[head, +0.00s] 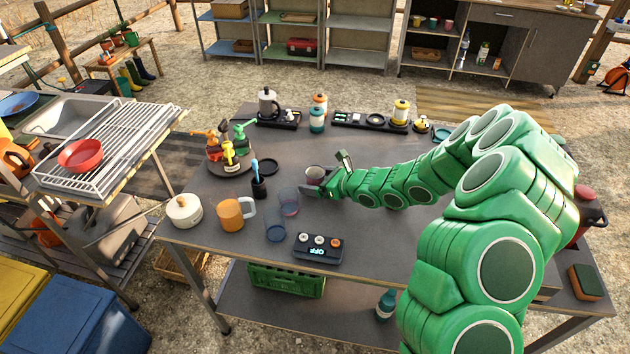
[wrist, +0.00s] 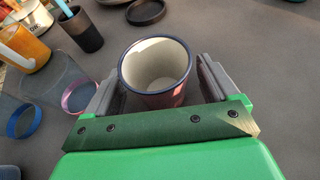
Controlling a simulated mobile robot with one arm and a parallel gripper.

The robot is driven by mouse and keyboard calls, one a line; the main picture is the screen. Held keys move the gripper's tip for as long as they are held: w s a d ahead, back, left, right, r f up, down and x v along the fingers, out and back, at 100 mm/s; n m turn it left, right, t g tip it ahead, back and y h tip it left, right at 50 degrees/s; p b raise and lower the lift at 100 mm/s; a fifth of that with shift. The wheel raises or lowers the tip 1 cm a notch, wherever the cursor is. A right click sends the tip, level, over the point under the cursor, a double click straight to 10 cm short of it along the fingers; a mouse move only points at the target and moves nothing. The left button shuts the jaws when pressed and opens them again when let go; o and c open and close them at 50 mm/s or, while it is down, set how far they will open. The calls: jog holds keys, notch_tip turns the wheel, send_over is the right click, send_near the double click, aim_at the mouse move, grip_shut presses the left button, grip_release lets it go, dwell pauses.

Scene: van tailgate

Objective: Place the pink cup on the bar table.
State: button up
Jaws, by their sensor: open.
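A pinkish cup (head: 315,173) with a dark rim and pale inside stands upright on the grey table (head: 375,235). In the wrist view the cup (wrist: 157,68) sits between the two fingers of my gripper (wrist: 158,84). The fingers are open on either side, with a gap showing to the right of the cup. In the head view my gripper (head: 327,181) is low at the table, close against the cup, and partly hides it. I cannot tell for sure which surface is the bar table.
Left of the cup are clear glasses (head: 289,203), an orange mug (head: 230,213), a dark holder (head: 259,188) and a white pot (head: 184,210). A control box (head: 318,247) is in front. Trays with bottles (head: 375,121) line the back.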

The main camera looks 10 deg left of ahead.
jog(key=shift+v, duration=5.85)
